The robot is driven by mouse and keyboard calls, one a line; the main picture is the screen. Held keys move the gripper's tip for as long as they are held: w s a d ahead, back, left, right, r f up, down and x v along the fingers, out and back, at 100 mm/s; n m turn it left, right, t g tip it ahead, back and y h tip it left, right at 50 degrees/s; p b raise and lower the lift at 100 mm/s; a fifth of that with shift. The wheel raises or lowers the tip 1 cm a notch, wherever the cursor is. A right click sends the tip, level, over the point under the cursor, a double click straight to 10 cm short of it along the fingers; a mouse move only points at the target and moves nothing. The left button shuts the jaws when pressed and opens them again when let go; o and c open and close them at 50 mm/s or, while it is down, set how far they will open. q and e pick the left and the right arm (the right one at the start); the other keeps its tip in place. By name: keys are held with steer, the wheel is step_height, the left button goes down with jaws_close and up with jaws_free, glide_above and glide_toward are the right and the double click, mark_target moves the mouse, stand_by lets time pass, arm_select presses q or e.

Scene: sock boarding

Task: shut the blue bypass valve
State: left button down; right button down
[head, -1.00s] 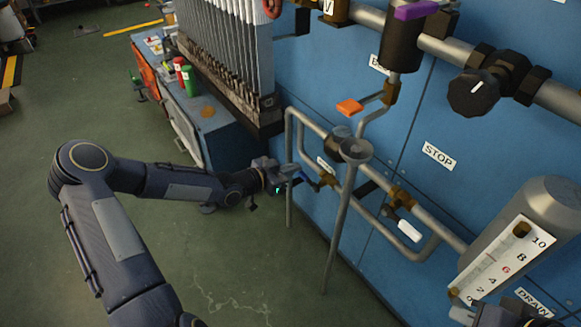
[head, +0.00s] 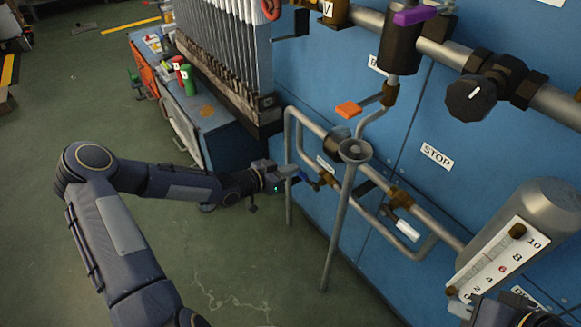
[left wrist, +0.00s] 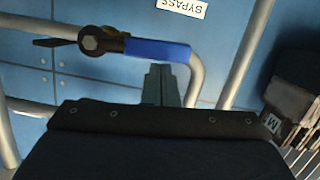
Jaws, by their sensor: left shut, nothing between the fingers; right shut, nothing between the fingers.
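In the head view the blue handle (head: 306,177) is small and partly hidden at my left gripper (head: 290,171). In the left wrist view my left gripper's closed fingers (left wrist: 163,82) are just below the handle, near its free end. I cannot tell whether they touch it. My right gripper (head: 485,313) is shut, partly cut off at the bottom right edge of the head view.
A grey funnel (head: 355,151) on a drain pipe stands right of the valve. A white-handled valve (head: 407,229), an orange handle (head: 349,109) and a purple handle (head: 414,16) are nearby. A gauge cylinder (head: 520,225) stands at the right. The floor at left is open.

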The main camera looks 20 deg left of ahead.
arm_select(q)
steer(key=s+d+f+n+h+b, duration=0.1)
steer(key=d+f+n+h+b, duration=0.1)
steer(key=f+n, duration=0.3)
steer(key=s+d+f+n+h+b, duration=0.1)
steer(key=f+n, duration=0.3)
steer(key=n, duration=0.5)
steer(key=shift+s+d+f+g+h+b, duration=0.3)
steer(key=shift+s+d+f+h+b, duration=0.15)
steer(key=shift+h, duration=0.25)
steer(key=shift+s+r+n, duration=0.1)
steer(key=shift+r+n, duration=0.05)
steer(key=shift+n, duration=0.15)
